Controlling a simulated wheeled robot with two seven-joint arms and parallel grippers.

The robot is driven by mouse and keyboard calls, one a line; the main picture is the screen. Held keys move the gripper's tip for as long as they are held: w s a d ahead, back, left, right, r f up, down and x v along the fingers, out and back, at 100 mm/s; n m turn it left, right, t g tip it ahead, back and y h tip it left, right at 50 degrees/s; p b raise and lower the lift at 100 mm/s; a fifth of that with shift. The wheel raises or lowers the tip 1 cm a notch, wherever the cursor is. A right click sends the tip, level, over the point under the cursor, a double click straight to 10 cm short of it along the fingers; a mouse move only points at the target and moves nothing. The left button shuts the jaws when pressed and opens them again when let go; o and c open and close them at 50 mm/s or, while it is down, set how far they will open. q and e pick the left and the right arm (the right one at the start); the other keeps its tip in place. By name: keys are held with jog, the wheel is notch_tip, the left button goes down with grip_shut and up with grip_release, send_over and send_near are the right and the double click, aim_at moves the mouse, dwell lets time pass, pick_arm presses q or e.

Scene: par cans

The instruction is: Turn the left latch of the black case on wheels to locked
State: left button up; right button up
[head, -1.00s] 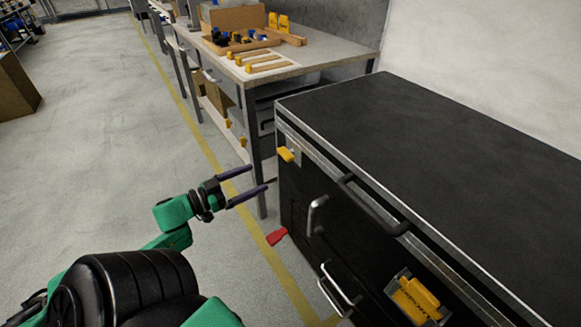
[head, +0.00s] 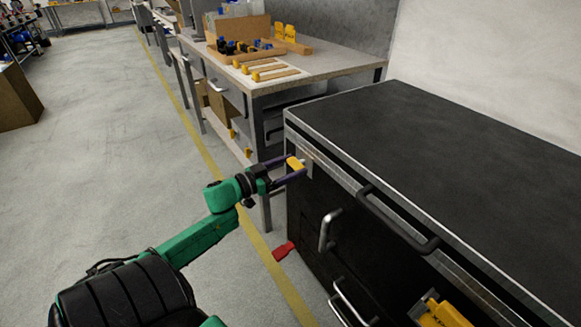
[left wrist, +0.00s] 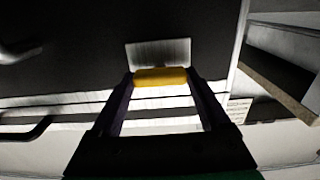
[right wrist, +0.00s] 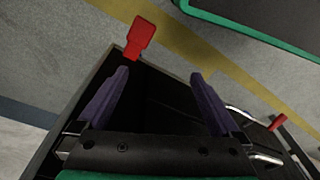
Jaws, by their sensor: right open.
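The black case (head: 430,140) stands at the right in the head view. Its left latch, a yellow handle (head: 295,164) on a pale metal plate, sits near the front face's upper left corner. My left gripper (head: 291,167) is at that latch, one finger on each side. In the left wrist view the yellow handle (left wrist: 160,77) fills the gap between the fingertips of my left gripper (left wrist: 160,80), which looks shut on it. My right gripper (right wrist: 160,75) is open and empty in the right wrist view, above the case's dark lower part; it does not show in the head view.
A yellow right latch (head: 445,314) is at the head view's lower edge. Bar handles (head: 327,230) stick out of the case front. A red pedal (right wrist: 140,37) is low at its corner. A workbench (head: 330,68) stands behind.

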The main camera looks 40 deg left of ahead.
pick_arm(q)
jog(key=shift+c, duration=1.2)
